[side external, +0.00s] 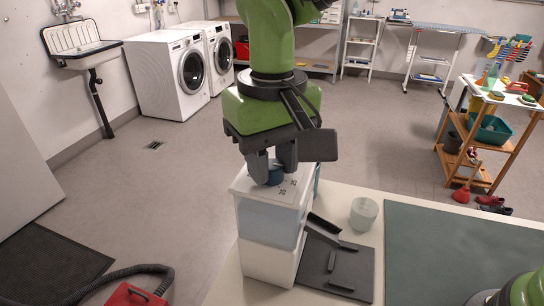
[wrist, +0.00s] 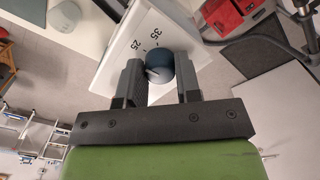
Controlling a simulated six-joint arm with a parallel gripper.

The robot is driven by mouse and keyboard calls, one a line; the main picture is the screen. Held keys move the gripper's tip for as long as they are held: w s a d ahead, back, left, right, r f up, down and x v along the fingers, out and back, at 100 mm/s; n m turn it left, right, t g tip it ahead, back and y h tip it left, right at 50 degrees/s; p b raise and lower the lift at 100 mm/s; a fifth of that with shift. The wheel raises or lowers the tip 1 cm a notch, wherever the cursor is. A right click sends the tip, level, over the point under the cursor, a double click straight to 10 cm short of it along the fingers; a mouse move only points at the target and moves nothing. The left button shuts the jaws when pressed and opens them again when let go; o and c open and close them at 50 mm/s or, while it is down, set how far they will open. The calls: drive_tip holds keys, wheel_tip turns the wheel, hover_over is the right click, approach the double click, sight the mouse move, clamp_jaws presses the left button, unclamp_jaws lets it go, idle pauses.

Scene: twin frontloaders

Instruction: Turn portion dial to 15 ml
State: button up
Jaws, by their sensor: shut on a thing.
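The portion dial is a dark blue round knob (side external: 274,174) on top of a white dispenser box (side external: 267,262) with a translucent bluish upper section. In the wrist view the dial (wrist: 160,68) shows a light pointer line, and the printed numbers 35 and 25 (wrist: 137,44) lie beside it on the white top. The pointer's exact setting is unclear, and a 15 mark cannot be read. My gripper (side external: 272,166) points down over the dial, and its two dark fingers are shut on it. In the wrist view my gripper (wrist: 161,80) has one finger on each side of the knob.
A dark grey stand (side external: 340,262) and a pale round cup (side external: 363,213) are right of the dispenser on the light table. A grey-green mat (side external: 455,245) covers the table's right part. A red vacuum (side external: 135,295) is on the floor at lower left.

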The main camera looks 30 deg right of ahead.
sight(273, 164)
drive_tip(key=n, duration=0.4)
drive_tip(key=shift+n, duration=2.1)
drive_tip(key=shift+r, duration=0.1)
drive_tip(key=o, duration=0.9)
wheel_tip(273, 164, up, 10)
drive_tip(key=shift+f, duration=0.1)
